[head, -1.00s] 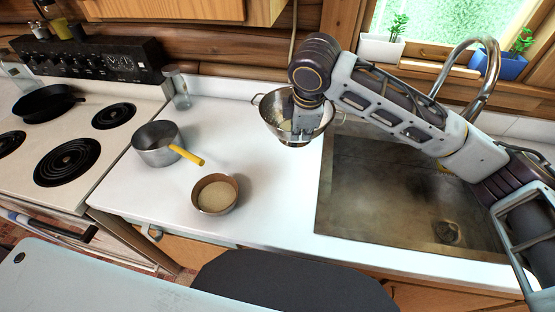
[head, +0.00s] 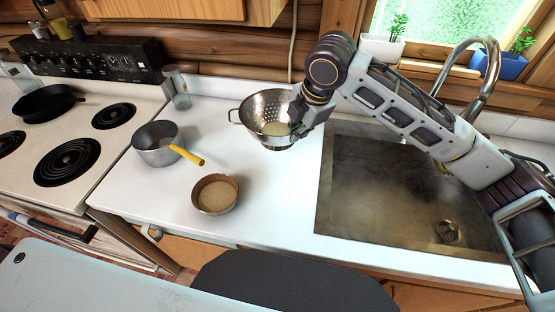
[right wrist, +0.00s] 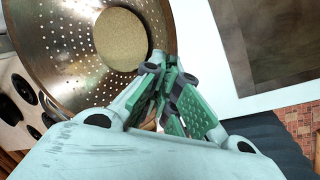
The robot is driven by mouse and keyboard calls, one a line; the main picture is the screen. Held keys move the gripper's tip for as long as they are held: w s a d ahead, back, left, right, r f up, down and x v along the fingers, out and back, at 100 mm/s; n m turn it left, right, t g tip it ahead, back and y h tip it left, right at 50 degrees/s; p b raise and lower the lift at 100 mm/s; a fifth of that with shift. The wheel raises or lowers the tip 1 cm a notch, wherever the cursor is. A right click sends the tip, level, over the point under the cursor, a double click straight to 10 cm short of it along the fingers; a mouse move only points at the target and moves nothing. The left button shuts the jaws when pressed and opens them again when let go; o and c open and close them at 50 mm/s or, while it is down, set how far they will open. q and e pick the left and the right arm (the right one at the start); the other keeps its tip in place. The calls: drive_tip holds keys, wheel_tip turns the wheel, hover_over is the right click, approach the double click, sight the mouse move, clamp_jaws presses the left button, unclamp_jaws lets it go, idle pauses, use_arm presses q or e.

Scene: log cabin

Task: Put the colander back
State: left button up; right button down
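The colander (head: 252,112) is a metal bowl with holes and side handles, over the counter to the left of the sink. A round beige patch shows at its bottom, also in the right wrist view (right wrist: 121,40). I cannot tell whether its base touches the counter. My right gripper (head: 297,128) is at the colander's right side. In the right wrist view its green-padded fingers (right wrist: 168,82) come together at the colander's rim, and the right handle is hidden there. My left gripper is not in view.
A saucepan (head: 153,150) with a yellow handle and a bowl of beige grain (head: 215,196) stand on the white counter (head: 265,205). The stove (head: 70,125) with a black skillet (head: 45,101) is left. The sink (head: 390,190) and curved faucet (head: 487,85) are right.

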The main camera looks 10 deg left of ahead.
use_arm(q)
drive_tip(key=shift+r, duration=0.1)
use_arm(e)
wheel_tip(320, 180, down, 5)
drive_tip(key=shift+r, duration=0.1)
idle(0.7)
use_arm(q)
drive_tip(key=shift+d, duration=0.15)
use_arm(e)
drive_tip(key=shift+f, duration=0.2)
